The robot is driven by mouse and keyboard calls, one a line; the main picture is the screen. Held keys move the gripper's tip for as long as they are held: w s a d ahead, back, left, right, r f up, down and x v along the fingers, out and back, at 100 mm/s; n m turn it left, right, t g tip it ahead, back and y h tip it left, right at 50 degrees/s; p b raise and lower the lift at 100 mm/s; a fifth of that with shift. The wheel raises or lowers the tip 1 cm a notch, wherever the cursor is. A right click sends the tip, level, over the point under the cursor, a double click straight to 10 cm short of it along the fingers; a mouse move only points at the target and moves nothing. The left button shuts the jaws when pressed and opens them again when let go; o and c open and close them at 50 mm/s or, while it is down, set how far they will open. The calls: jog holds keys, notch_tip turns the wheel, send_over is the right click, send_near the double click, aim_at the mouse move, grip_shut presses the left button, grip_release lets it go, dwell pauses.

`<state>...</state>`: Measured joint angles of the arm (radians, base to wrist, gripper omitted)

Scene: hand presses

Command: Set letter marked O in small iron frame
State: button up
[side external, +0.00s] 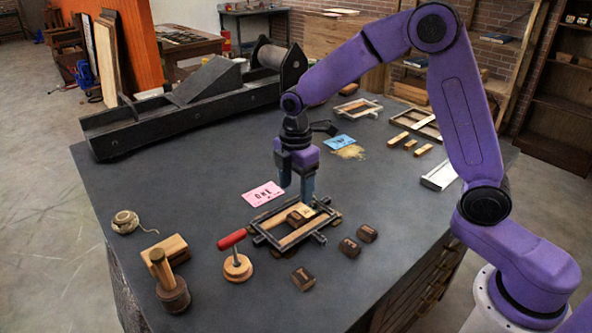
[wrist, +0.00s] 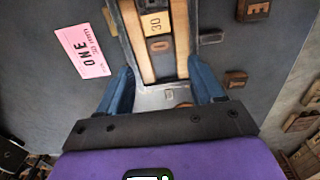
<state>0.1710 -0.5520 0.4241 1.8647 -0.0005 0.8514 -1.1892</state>
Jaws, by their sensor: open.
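The small iron frame (side external: 262,238) lies on the dark table, with pale wooden strips inside it. A block marked O (wrist: 158,46) sits between the strips in the wrist view, beside a pale piece that seems to read 30 (wrist: 155,22). A brown block (side external: 300,215) shows inside the frame in the side view. My gripper (side external: 294,188) points down just above the frame's far side. In the wrist view my gripper (wrist: 162,88) is open, its blue fingers apart at either side of the frame's near end, with nothing held between them.
Loose dark letter blocks (side external: 350,247) lie right of and in front of the frame. A pink card (side external: 263,193) marked ONE lies behind it. A red-handled tool (side external: 233,240), a mallet (side external: 172,290) and a twine ball (side external: 125,221) stand to the left.

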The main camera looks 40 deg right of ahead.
jog(key=s+r+m, duration=0.1)
jog(key=s+r, duration=0.2)
jog(key=s, duration=0.5)
jog(key=s+r+m, duration=0.2)
jog(key=s+r, duration=0.1)
jog(key=s, duration=0.5)
jog(key=s+d+m, duration=0.1)
jog(key=s+d, duration=0.2)
jog(key=s, duration=0.4)
jog(key=s+d+m, duration=0.1)
jog(key=s+d, duration=0.2)
jog(key=s, duration=0.4)
jog(key=shift+s+f, duration=0.35)
jog(key=shift+f, duration=0.1)
